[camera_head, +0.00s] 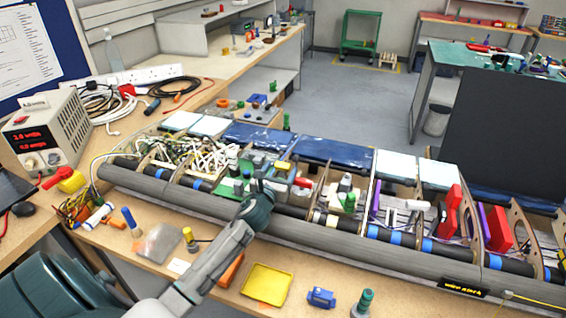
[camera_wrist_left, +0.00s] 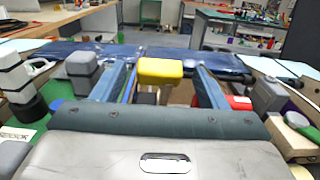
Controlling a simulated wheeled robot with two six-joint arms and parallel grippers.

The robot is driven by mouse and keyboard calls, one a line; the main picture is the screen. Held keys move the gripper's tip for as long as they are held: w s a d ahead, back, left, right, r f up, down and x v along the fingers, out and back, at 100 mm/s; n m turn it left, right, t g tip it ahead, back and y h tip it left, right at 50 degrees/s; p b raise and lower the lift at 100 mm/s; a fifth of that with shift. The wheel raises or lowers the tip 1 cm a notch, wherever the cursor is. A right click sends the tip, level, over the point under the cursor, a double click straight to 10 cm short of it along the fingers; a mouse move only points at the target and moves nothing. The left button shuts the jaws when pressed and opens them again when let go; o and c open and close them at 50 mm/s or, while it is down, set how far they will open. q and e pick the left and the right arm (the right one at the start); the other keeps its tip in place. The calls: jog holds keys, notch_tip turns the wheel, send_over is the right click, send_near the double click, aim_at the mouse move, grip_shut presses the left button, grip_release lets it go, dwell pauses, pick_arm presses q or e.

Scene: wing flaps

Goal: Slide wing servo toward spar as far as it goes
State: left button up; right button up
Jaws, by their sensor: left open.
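The wing frame lies across the bench, with a thick dark grey tube (camera_head: 330,245) along its near edge and a thinner black tube with blue bands (camera_head: 400,238) inside. I cannot tell which one is the spar. My left gripper (camera_head: 268,184) reaches into the middle bay. In the left wrist view its two bluish fingers (camera_wrist_left: 163,80) are apart, with a yellow-topped block (camera_wrist_left: 160,71) between or just beyond them. The block may be the wing servo; I cannot tell whether the fingers touch it. My right gripper is not in view.
Grey blocks (camera_wrist_left: 83,68) and a red part (camera_wrist_left: 239,103) stand close beside the fingers. White cables (camera_head: 210,158) fill the bays to the left. A yellow tray (camera_head: 267,284), a blue box (camera_head: 321,297) and a green-topped item (camera_head: 364,302) sit on the near bench.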

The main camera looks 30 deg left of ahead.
pick_arm(q)
jog(key=shift+x, duration=1.35)
jog(key=shift+c, duration=0.5)
jog(key=c, duration=1.3)
jog(key=shift+s+d+r+p, duration=0.1)
jog(key=shift+s+d+p, duration=0.1)
jog(key=shift+s+p, duration=0.5)
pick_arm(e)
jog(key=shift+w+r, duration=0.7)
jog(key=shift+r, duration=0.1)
pick_arm(q)
jog(key=o, duration=1.4)
jog(key=shift+s, duration=0.1)
